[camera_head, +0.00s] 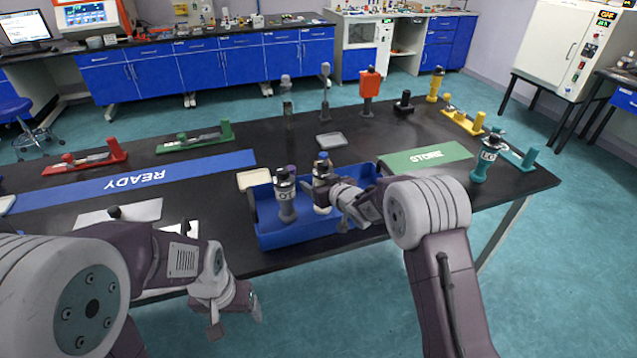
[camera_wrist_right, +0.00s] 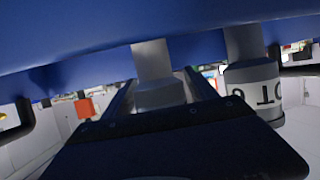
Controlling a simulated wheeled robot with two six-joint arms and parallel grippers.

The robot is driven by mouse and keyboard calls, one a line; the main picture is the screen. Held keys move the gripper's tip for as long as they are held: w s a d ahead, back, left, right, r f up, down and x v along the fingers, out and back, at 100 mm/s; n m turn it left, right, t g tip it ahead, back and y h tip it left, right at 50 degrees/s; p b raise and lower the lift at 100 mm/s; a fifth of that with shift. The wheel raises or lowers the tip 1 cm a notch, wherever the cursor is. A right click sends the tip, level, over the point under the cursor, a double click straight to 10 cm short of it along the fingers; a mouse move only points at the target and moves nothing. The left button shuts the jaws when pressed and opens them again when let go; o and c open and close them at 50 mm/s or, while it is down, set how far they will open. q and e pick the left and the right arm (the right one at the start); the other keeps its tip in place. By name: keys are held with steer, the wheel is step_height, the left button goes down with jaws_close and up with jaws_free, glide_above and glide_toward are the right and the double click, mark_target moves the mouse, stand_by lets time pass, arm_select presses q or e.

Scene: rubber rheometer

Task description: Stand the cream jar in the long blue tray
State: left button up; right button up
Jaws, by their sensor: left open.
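My right gripper (camera_head: 340,198) is at the cream jar from the right. In the right wrist view a pale jar (camera_wrist_right: 158,70) shows between its fingers, close to both; whether they press on it I cannot tell. My left gripper (camera_head: 236,312) is open and empty, low in front of the table edge.
A green STORE mat (camera_head: 427,158) and a blue READY strip (camera_head: 140,178) lie flat. A small grey tray (camera_head: 332,140) lies behind the blue tray. Coloured stands line the back.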

steer(key=shift+r, duration=0.2)
steer(key=shift+s+d+r, duration=0.1)
steer(key=shift+s, duration=0.05)
steer(key=v, duration=1.1)
steer(key=shift+s+p, duration=0.25)
steer(key=shift+p, duration=0.1)
steer(key=shift+d, duration=0.15)
